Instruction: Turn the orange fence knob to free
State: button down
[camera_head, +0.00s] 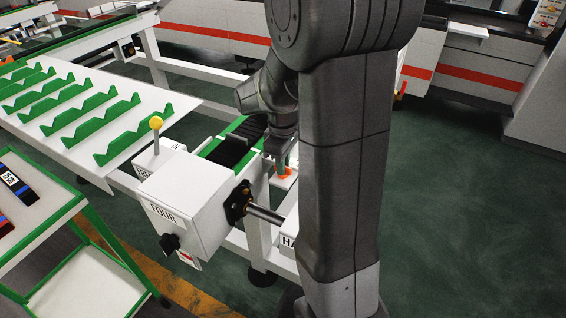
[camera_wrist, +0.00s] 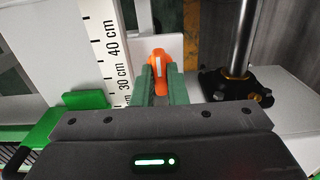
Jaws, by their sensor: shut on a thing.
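The orange fence knob (camera_wrist: 158,60) shows in the wrist view just beyond the green fingertips of my gripper (camera_wrist: 157,76), with a white line on its top. The fingers are close together and shut on the knob, hiding its lower part. In the head view my gripper (camera_head: 281,158) is behind my arm, and a small orange bit of the knob (camera_head: 284,174) shows below it on a white plate. A printed scale (camera_wrist: 119,60) with 30 cm and 40 cm marks runs left of the knob. I cannot read any label for the knob's settings.
A white box marked FOUR (camera_head: 185,205) with a yellow-tipped lever (camera_head: 156,123) stands left of my gripper. A black-flanged metal bar (camera_wrist: 240,50) rises to the knob's right. A green-ridged rack (camera_head: 95,115) and a green-edged cart (camera_head: 75,205) stand at left. Floor at right is clear.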

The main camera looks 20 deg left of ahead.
dwell(0.3)
jog(key=c, duration=1.4)
grip_release()
jog(key=shift+c, duration=0.2)
jog(key=shift+r, duration=0.1)
notch_tip(320, 180, up, 14)
jog(key=shift+f, duration=0.3)
notch_tip(320, 180, down, 14)
jog(key=shift+r, duration=0.15)
jog(key=shift+r, duration=0.15)
